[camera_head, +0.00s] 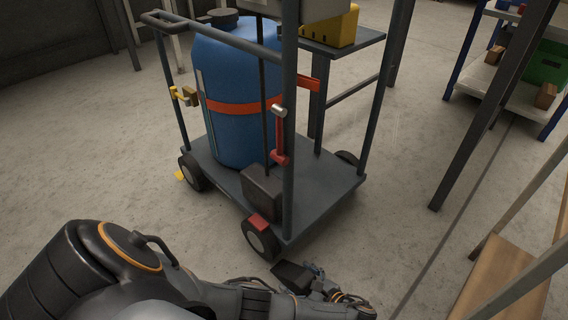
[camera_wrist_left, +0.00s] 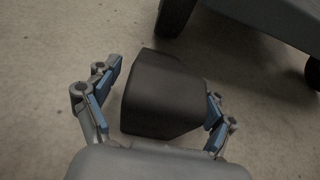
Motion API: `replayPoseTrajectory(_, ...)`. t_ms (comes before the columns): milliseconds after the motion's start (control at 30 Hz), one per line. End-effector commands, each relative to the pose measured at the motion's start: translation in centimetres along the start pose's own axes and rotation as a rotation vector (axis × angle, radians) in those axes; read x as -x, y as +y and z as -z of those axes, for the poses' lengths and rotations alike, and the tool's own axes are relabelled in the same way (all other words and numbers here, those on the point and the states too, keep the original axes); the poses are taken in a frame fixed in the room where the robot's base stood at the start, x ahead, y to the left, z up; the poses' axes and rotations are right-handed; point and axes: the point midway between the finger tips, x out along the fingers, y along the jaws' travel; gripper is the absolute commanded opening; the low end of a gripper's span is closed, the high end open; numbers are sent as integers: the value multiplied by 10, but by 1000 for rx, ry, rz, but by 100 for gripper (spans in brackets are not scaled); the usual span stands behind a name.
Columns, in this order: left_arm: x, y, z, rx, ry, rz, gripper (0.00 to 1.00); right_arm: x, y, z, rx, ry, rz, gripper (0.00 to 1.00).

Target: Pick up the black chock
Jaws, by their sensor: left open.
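The black chock (camera_head: 291,275) lies on the concrete floor by the front wheel of the cart, partly hidden by my left arm in the head view. In the left wrist view the chock (camera_wrist_left: 160,98) is a dark block with a sloped top, lying between the two blue-padded fingers. My left gripper (camera_head: 318,279) is low at the floor beside the chock. Its fingers (camera_wrist_left: 163,82) are open, one on each side; a gap shows at the left finger, and the right finger is close to the block. I cannot tell whether it touches. My right gripper is not in view.
The grey cart (camera_head: 318,190) carries a strapped blue tank (camera_head: 238,110) and stands just beyond the chock. Its wheel (camera_head: 260,240) is close to my gripper. A wooden-topped bench (camera_head: 500,275) is at the right. Open floor (camera_head: 395,235) lies between them.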

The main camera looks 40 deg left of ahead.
Motion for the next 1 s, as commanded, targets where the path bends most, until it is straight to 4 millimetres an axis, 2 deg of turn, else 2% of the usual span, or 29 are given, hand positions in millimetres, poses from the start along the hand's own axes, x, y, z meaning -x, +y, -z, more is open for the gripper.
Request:
replayPoseTrajectory(367, 4, -1, 3, 0, 1, 2, 83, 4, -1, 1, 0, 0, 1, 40)
replayPoseTrajectory(733, 4, -1, 3, 0, 0, 1, 8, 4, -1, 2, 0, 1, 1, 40)
replayPoseTrajectory(1000, 4, -1, 2, 1, -1, 1, 6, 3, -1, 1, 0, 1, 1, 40)
